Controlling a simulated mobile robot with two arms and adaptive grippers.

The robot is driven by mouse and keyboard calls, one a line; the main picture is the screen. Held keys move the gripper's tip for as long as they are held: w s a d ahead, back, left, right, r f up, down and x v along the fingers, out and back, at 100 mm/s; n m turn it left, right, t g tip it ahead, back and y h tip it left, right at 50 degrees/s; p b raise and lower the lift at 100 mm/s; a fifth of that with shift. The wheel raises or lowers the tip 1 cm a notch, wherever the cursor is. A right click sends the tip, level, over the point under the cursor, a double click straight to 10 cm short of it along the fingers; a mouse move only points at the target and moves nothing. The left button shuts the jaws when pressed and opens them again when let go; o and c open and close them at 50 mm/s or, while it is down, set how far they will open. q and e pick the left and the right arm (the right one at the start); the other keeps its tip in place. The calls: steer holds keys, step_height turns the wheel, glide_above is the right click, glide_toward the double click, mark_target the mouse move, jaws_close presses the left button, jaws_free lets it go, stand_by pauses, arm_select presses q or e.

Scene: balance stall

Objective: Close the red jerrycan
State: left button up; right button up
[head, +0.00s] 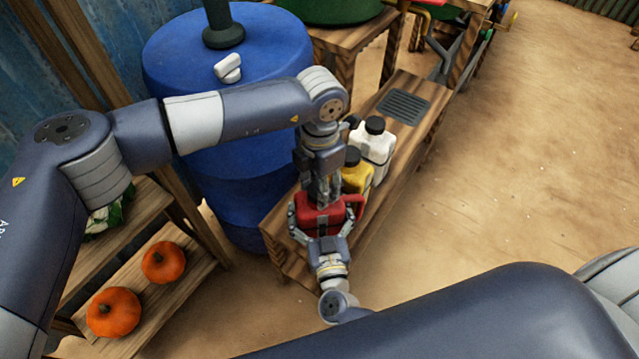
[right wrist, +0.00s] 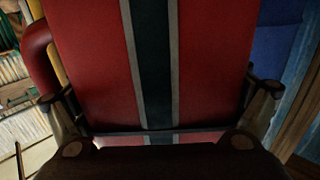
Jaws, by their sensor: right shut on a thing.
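The red jerrycan (head: 312,222) stands at the near end of a wooden bench (head: 285,250). In the right wrist view the red jerrycan (right wrist: 100,65) fills most of the picture, with a dark stripe edged in grey down its face and a red handle at left. My right gripper (head: 320,230) is shut on its body from the near side; its fingers (right wrist: 160,105) flank the can in the right wrist view. My left gripper (head: 322,194) points straight down at the top of the can. It hides the can's neck and any cap, and its finger opening is unclear.
A yellow jerrycan (head: 354,178) and a white jerrycan (head: 375,150), both with black caps, stand behind on the bench. A dark grate (head: 404,107) lies farther along it. A blue barrel (head: 225,150) stands at left. A shelf with pumpkins (head: 163,262) is at lower left.

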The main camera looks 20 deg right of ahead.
arm_select(q)
steer(key=m, duration=0.5)
steer(key=shift+m, duration=0.3)
steer(key=m, duration=0.5)
steer(key=shift+m, duration=0.4)
steer(key=o, duration=1.2)
steer(key=shift+r, duration=2.25)
steer(key=shift+c, duration=0.3)
